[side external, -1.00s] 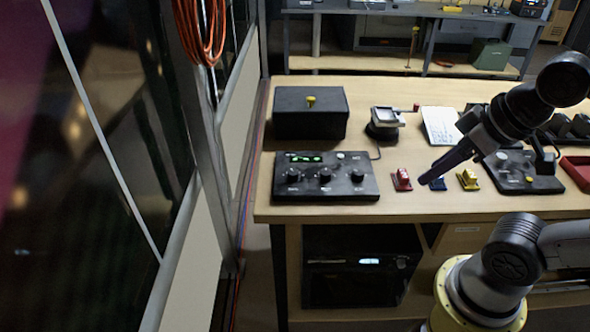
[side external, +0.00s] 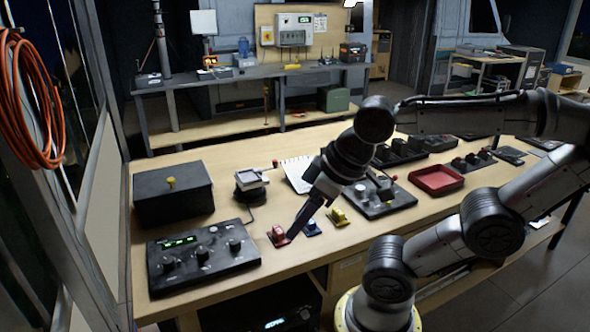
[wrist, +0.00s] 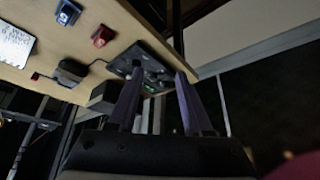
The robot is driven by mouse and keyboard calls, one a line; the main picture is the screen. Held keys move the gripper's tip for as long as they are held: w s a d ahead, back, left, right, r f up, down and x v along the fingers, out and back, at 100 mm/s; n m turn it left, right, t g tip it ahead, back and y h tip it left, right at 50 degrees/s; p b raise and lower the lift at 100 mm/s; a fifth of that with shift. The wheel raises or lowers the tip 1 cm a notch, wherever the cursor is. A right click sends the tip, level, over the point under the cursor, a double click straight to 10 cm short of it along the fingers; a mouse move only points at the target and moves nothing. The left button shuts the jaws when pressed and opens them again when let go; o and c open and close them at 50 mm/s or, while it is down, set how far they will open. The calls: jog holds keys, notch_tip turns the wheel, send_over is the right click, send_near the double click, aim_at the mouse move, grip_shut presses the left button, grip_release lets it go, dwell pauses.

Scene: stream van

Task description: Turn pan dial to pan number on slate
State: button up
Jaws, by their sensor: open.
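A black control box (side external: 203,258) with a green lit display and several dark knobs lies at the table's left front. Its three large knobs stand along the front; their labels are too small to read, so I cannot tell which is the pan dial. A white sheet with writing (side external: 297,174), possibly the slate, lies further back; its number is unreadable. My gripper (side external: 294,234) is above the table near the red block, right of the control box. In the wrist view my gripper (wrist: 158,78) is open and empty, with the control box (wrist: 143,62) beyond its fingertips.
A red block (side external: 278,236), blue block (side external: 312,228) and yellow block (side external: 338,217) stand right of the control box. A black box with a yellow knob (side external: 172,203) and a small device (side external: 252,182) stand behind. A red tray (side external: 437,180) lies to the right.

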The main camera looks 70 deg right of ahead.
dwell(0.3)
jog(key=shift+o, duration=1.3)
jog(key=w+r+n, duration=0.1)
jog(key=w+r, duration=0.4)
jog(key=r, duration=0.2)
jog(key=n+g, duration=0.2)
jog(key=g, duration=0.4)
send_over(167, 260)
notch_tip(167, 260, down, 9)
notch_tip(167, 260, down, 14)
jog(key=shift+r, duration=0.2)
